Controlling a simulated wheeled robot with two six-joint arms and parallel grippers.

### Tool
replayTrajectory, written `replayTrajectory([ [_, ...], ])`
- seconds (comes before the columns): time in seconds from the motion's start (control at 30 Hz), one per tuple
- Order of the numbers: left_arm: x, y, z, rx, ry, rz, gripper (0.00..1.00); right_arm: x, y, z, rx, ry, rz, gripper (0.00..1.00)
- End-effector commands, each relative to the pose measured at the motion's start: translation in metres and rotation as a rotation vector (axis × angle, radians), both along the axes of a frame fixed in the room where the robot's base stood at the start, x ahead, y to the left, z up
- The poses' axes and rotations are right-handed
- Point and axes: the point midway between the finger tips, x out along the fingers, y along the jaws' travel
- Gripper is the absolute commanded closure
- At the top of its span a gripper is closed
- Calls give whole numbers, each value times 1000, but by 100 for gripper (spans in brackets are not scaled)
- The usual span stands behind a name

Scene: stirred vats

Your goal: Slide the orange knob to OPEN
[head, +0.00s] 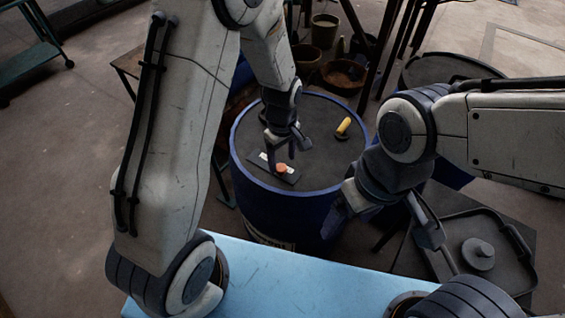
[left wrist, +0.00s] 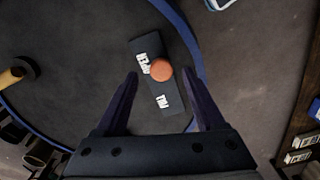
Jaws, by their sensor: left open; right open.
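The orange knob (head: 281,168) sits on a dark slide plate on top of the blue vat (head: 237,150). In the left wrist view the round knob (left wrist: 161,70) is on the dark plate (left wrist: 172,95), between two white labels. The label above left seems to read OPEN (left wrist: 146,62); the lower label (left wrist: 162,101) is hard to read. My left gripper (head: 287,148) is open above the vat lid, close to the knob. In its wrist view the knob lies ahead, between and beyond the fingertips (left wrist: 161,76). My right gripper (head: 385,220) is open and empty, in front and right of the vat.
A yellow handle (head: 344,125) stands on the lid toward the back right; it also shows in the left wrist view (left wrist: 12,77). A dark tray with a round weight-like object (head: 478,253) is at lower right. Pots (head: 324,30) and table legs are behind the vat.

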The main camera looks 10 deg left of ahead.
Motion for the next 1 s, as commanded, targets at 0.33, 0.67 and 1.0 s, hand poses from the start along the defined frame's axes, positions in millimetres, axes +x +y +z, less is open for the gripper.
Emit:
replayTrajectory([
  [0.33,1,-1,65,-1,-4,-1,29,0,0,-1,0,0,0,17],
  [0.67,0,0,78,-1,1,-1,29,0,0,-2,0,0,0,17],
  [1.0,0,-1,78,-1,1,-2,29,0,0,-1,0,0,0,17],
])
